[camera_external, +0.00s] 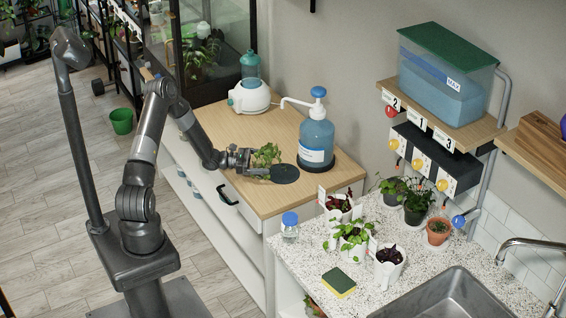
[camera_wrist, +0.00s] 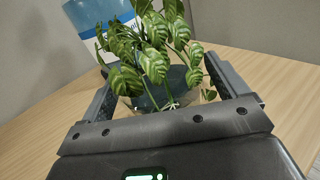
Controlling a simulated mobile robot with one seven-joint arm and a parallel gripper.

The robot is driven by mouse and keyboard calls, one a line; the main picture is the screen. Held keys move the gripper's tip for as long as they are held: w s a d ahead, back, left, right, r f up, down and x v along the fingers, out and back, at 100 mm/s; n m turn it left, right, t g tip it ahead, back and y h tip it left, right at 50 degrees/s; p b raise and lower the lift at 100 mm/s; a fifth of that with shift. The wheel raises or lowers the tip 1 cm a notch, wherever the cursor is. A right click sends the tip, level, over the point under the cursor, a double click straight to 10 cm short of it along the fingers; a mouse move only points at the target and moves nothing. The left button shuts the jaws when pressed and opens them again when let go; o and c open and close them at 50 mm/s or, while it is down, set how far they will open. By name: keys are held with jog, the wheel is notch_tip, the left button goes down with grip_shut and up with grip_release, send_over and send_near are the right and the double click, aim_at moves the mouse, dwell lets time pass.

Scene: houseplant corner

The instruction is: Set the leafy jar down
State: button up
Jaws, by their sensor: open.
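The leafy jar is a plant with striped green leaves in a clear jar. Its leaves (camera_external: 266,155) show above the wooden counter (camera_external: 222,121) in the external view, and the plant (camera_wrist: 150,65) fills the middle of the wrist view. My gripper (camera_external: 268,170) is open, with one finger on each side of the jar (camera_wrist: 150,102). The jar's base is mostly hidden by my gripper, so I cannot tell exactly what it rests on. A dark round disc (camera_external: 286,174) lies just right of my gripper on the counter.
A blue pump bottle (camera_external: 317,139) stands close behind the disc; its label shows in the wrist view (camera_wrist: 98,14). A white appliance with a teal bottle (camera_external: 250,92) stands farther back. Several potted plants, a sponge (camera_external: 338,282) and a sink (camera_external: 443,297) occupy the speckled counter.

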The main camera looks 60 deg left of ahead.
jog(key=shift+r, duration=0.55)
jog(key=v, duration=1.2)
jog(key=s+d+r+m+g+y, duration=0.1)
jog(key=s+d+r+m+g, duration=0.4)
jog(key=d+r+m, duration=0.4)
jog(key=s+d+r+m+g, duration=0.3)
jog(key=d+r+m+g, duration=0.4)
jog(key=d, duration=0.4)
jog(key=s+d+r+m+t+y, duration=0.2)
jog(key=s+d+r+m+y, duration=0.1)
jog(key=s+r+m+y, duration=0.6)
jog(key=s+r+m, duration=0.3)
jog(key=s, duration=0.3)
jog(key=shift+s+r+t, duration=0.25)
jog(key=shift+s+t, duration=0.1)
jog(key=shift+t, duration=0.05)
